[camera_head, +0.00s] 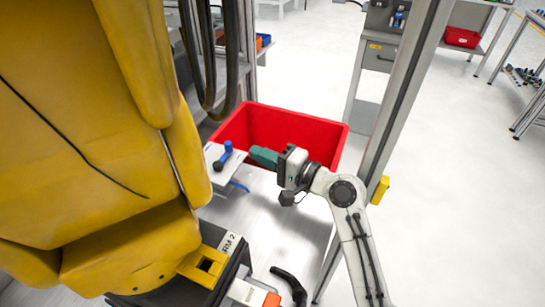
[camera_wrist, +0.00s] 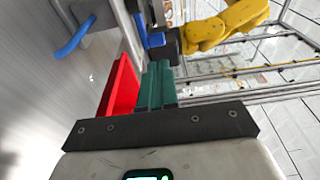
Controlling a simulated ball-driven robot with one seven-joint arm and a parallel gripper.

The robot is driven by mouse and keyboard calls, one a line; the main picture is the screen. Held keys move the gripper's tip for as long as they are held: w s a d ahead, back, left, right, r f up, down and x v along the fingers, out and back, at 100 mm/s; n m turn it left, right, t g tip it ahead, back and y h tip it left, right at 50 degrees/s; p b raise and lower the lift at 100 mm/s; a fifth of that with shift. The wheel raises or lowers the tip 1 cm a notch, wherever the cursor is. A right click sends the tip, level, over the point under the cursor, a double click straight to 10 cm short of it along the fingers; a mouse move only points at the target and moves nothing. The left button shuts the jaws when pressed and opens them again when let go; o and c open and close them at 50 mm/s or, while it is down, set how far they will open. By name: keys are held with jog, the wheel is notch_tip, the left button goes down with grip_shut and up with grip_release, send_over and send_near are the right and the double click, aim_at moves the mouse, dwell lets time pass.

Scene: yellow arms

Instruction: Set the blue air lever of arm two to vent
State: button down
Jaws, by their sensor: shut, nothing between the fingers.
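The blue air lever (camera_head: 224,154) sits on a light grey plate (camera_head: 226,169) beside the big yellow arm in the head view. The black base beside it carries the label "ARM 2" (camera_head: 229,243). My gripper (camera_head: 254,155), with green fingers, is just right of the lever, pointing left at it with a small gap or light contact; I cannot tell which. Its fingers are shut and empty. In the wrist view the green fingers (camera_wrist: 155,85) are together, and a blue part (camera_wrist: 152,40) shows just beyond their tips. A blue hose (camera_wrist: 75,38) shows at upper left.
A red bin (camera_head: 290,127) stands right behind my gripper. The yellow arm (camera_head: 90,130) fills the left side. A metal post (camera_head: 400,95) rises to the right of my arm. A black curved handle (camera_head: 290,284) is at the front. The metal tabletop (camera_head: 285,232) is mostly bare.

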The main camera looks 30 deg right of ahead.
aim_at(223, 154)
jog(key=shift+x, duration=2.3)
